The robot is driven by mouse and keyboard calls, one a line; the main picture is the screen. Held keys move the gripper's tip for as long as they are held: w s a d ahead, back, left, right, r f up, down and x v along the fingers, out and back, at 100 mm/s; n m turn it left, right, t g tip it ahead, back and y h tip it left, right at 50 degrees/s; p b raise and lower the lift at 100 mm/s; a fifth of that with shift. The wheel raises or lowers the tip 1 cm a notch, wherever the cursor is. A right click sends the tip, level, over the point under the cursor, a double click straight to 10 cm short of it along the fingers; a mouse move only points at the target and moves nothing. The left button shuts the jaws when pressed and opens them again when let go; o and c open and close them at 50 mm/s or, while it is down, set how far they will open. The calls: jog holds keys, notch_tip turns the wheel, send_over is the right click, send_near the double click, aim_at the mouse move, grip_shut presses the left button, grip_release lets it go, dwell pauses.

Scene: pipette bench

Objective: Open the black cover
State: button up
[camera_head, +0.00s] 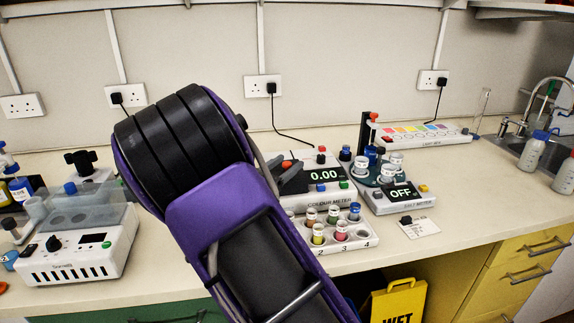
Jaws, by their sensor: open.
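The colour meter (332,199) is a white box on the bench with a display reading 0.00. A dark block that looks like the black cover (293,182) sits at its left end, partly hidden by my arm; it looks down over the meter. My gripper (281,164) is mostly hidden behind my purple and black arm. Only what look like its red-tipped fingers show, close to the dark block. They look apart and empty; I cannot tell whether they touch it.
A rack of coloured vials (364,243) stands in front of the meter. A white device with a clear lid (85,253) stands at left.

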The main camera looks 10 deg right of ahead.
jog(key=shift+w+d, duration=0.2)
jog(key=shift+w, duration=0.05)
grip_shut()
dwell(1.4)
